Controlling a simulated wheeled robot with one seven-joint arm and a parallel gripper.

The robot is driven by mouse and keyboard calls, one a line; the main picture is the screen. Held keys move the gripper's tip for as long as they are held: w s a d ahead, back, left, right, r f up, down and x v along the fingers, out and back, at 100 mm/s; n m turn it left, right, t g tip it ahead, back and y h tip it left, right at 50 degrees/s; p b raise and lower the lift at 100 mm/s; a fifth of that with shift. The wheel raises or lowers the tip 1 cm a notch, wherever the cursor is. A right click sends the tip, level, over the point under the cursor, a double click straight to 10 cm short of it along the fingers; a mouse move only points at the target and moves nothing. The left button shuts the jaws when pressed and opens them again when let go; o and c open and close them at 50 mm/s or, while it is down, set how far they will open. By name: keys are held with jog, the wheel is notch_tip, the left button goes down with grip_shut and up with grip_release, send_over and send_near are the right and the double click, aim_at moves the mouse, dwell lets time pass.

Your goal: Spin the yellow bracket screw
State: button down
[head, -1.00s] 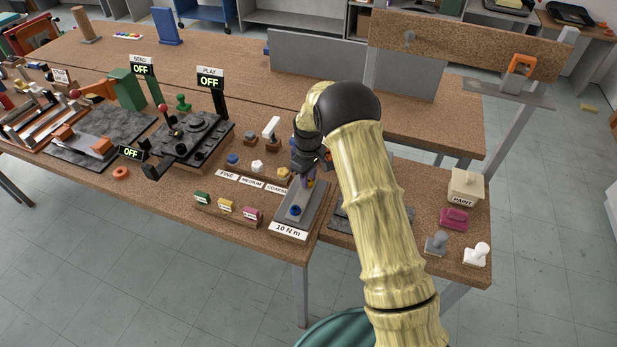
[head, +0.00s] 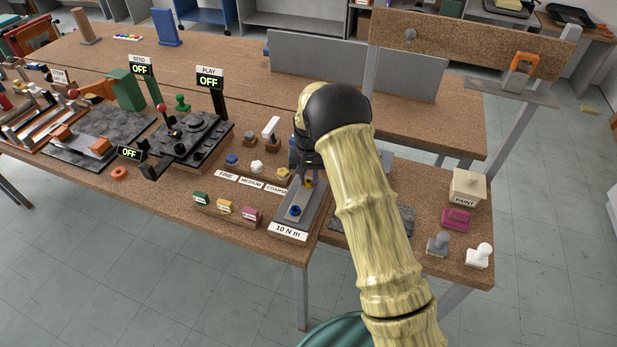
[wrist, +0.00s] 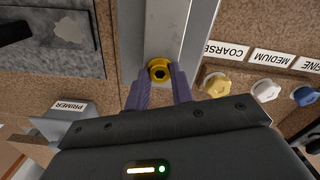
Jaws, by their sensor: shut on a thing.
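The yellow bracket screw (wrist: 159,70) is a round yellow head with a dark hex socket, on a grey metal bracket (wrist: 183,35) in the wrist view. In the head view the screw (head: 309,182) is small and partly hidden by my gripper, at the upper part of the bracket (head: 312,208). My gripper (wrist: 160,82) has its purple fingers on either side of the screw and is shut on it. A blue screw (head: 295,211) sits lower on the same bracket, near the "10 N m" label (head: 288,232).
Yellow, white and blue knobs (wrist: 265,90) stand beside the bracket, with the COARSE label (wrist: 227,50) close by. A dark slab (wrist: 50,42) lies on the other side. Stamps (head: 437,243) and a paint box (head: 467,187) are at the right table end.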

aim_at(308, 183)
jog(key=m, duration=0.5)
jog(key=shift+w+r, duration=0.1)
jog(key=shift+m, duration=0.3)
jog(key=c, duration=1.2)
grip_release()
notch_tip(308, 183, up, 17)
jog(key=b, duration=0.2)
jog(key=shift+r, duration=0.15)
